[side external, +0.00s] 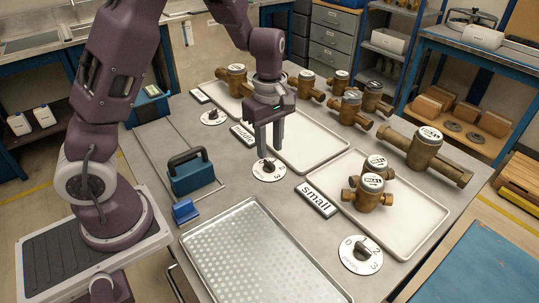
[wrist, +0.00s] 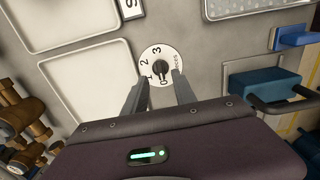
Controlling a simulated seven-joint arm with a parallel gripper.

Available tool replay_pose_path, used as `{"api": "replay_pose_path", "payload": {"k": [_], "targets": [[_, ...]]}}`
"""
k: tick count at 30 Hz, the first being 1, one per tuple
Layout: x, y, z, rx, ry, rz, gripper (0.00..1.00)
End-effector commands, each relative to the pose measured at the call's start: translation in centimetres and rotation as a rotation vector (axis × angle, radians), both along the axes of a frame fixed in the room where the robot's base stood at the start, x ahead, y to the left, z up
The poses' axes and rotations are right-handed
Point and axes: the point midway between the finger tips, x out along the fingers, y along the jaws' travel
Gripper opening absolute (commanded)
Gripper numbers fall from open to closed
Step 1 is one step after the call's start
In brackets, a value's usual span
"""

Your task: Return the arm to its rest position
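My gripper (side external: 268,153) hangs fingers-down over the middle dial (side external: 268,171), a white disc with a dark knob and numbers. In the wrist view, the two fingertips (wrist: 160,76) are spread apart, with the dial (wrist: 153,53) and its knob between and just beyond them. Nothing is held between the fingers. I cannot tell whether the fingertips touch the dial. My arm reaches out over the bench from its base at the left of the side view.
Trays (side external: 312,160) with brass meters stand right of and behind my gripper. A perforated metal tray (side external: 250,270) lies in front. A blue block with a dark handle (side external: 190,178) stands left. More dials (side external: 361,262) and a "small" sign (side external: 316,200) lie on the grey bench.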

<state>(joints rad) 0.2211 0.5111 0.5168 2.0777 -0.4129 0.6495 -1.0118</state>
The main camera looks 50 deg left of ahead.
Motion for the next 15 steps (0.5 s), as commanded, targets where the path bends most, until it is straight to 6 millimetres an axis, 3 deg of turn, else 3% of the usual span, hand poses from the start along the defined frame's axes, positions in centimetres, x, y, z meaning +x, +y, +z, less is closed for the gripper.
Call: {"api": "replay_pose_path", "payload": {"k": [3,6,15], "targets": [[0.1,0.0,2.0,0.000,-0.004,0.000,0.33],[0.0,0.0,2.8,0.001,-0.002,0.000,0.33],[-0.1,-0.1,3.2,-0.005,-0.004,-0.011,0.33]]}}
